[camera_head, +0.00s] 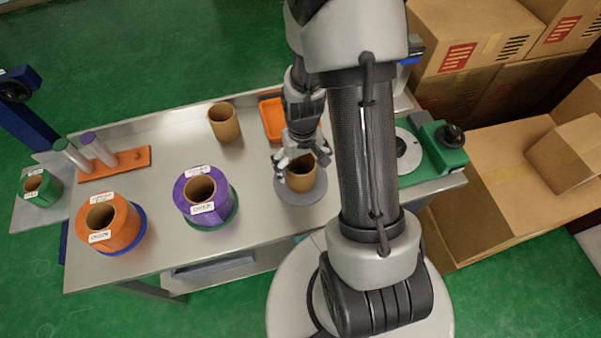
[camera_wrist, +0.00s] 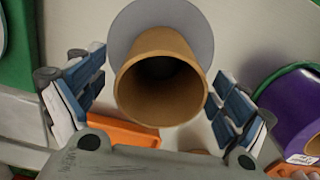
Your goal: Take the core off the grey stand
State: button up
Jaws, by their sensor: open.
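The core (camera_head: 300,174) is a brown cardboard tube standing upright on the round grey stand (camera_head: 292,193) near the middle of the table. My gripper (camera_head: 302,152) is above the core with its fingers spread on either side of it. In the wrist view the core (camera_wrist: 160,101) shows its open end toward the camera, between the two open fingers of my gripper (camera_wrist: 160,98), with a gap on each side. The grey stand (camera_wrist: 197,28) shows as a disc behind the core. No contact between fingers and core is visible.
A second brown tube (camera_head: 224,122) stands at the back. An orange tray (camera_head: 271,119) lies behind the stand. A purple roll (camera_head: 203,192) and an orange roll (camera_head: 108,224) stand to the left. A green device (camera_head: 437,148) is at the right. Bare table lies between the stand and purple roll.

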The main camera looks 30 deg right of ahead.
aim_at(301, 174)
jog(key=shift+w+f+b, duration=0.15)
jog(key=shift+f+b, duration=0.5)
jog(key=shift+f, duration=0.75)
jog(key=shift+w+f+b, duration=0.1)
jog(key=shift+f+b, duration=0.5)
jog(key=shift+f, duration=0.75)
jog(key=shift+r, duration=0.1)
jog(key=shift+c, duration=0.3)
jog(key=c, duration=0.8)
jog(key=shift+c, duration=0.2)
